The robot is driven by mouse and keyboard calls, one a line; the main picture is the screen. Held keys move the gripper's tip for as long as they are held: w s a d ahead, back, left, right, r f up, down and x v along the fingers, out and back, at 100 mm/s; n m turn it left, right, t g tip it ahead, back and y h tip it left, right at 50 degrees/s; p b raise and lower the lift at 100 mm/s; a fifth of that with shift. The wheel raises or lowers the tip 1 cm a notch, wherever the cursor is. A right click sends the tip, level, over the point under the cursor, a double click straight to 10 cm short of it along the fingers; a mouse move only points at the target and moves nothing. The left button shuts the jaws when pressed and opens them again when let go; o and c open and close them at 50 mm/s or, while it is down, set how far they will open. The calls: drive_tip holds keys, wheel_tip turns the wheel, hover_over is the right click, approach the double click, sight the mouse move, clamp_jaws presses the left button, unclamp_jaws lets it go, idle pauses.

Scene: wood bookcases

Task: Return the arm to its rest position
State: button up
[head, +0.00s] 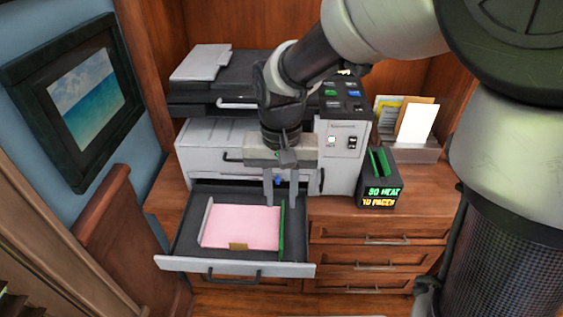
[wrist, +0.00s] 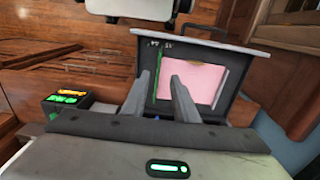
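My gripper (head: 281,188) hangs in front of the printer, above the back right part of its pulled-out paper tray. In the wrist view my gripper (wrist: 162,88) shows two grey fingers apart with nothing between them. The printer (head: 342,140) is grey and black and stands on a wooden cabinet. Its open paper tray (head: 188,263) holds pink paper (head: 240,227), with a green guide along the right side. The pink paper also shows in the wrist view (wrist: 205,80). My arm reaches in from the upper right and hides part of the printer.
A dark box with lit green and orange text (head: 380,196) stands right of the printer. A holder with papers (head: 414,150) is behind it. A framed sea picture (head: 87,88) hangs on the left wall. Cabinet drawers (head: 375,257) sit below, shut.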

drive_tip(key=s+d+r+t, duration=0.6)
drive_tip(key=s+d+r, duration=0.5)
drive_tip(key=d, duration=0.4)
wheel_tip(320, 180, up, 13)
drive_tip(key=p, duration=1.2)
drive_tip(key=shift+w+a+r, duration=0.2)
drive_tip(key=shift+w+a, duration=0.05)
drive_tip(key=shift+w, duration=0.05)
drive_tip(key=shift+a, duration=0.1)
